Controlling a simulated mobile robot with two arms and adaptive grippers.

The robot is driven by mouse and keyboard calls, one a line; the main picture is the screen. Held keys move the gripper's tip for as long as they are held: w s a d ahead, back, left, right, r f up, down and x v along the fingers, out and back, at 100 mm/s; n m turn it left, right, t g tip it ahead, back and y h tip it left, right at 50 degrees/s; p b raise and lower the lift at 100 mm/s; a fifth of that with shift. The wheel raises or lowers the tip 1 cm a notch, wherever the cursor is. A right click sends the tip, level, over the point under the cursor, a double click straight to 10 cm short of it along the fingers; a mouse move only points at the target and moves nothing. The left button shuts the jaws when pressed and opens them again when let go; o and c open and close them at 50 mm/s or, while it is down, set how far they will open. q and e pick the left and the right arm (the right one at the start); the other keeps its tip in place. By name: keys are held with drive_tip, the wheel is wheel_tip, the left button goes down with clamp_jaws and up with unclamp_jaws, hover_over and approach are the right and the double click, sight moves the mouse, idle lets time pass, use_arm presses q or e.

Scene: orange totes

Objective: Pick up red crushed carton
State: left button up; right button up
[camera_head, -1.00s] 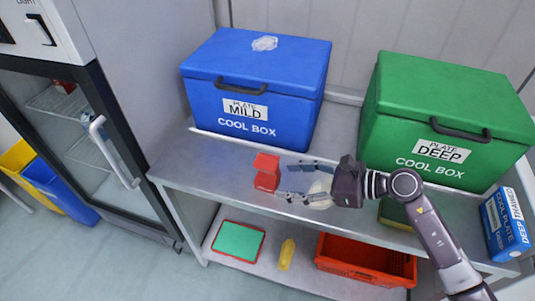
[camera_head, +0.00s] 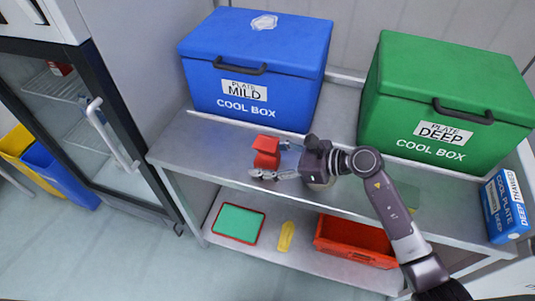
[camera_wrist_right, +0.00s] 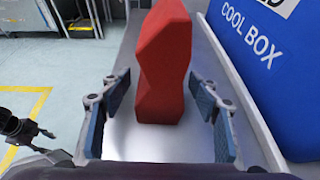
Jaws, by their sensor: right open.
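The red crushed carton (camera_head: 266,151) stands upright on the steel table top in front of the blue cool box. In the right wrist view the carton (camera_wrist_right: 163,65) is dented and narrow at its middle. My right gripper (camera_head: 271,160) is open, with one finger on each side of the carton's lower part. In the wrist view a gap shows between the carton and each blue finger pad, so the carton is not clamped. A dark gripper-like part (camera_wrist_right: 24,130), probably my left gripper, shows at the wrist view's left edge; its opening is unclear.
The blue cool box (camera_head: 250,85) stands close behind the carton. A green cool box (camera_head: 440,100) and a blue-white box (camera_head: 503,207) are at right. The lower shelf holds a red crate (camera_head: 355,240), a green tray (camera_head: 239,222) and a yellow item (camera_head: 286,237).

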drive_tip(key=c, duration=1)
drive_tip(key=shift+c, duration=0.3)
use_arm(q)
drive_tip(key=shift+s+a, duration=0.1)
drive_tip(key=shift+s, duration=0.75)
use_arm(e)
drive_tip(key=shift+r, duration=0.15)
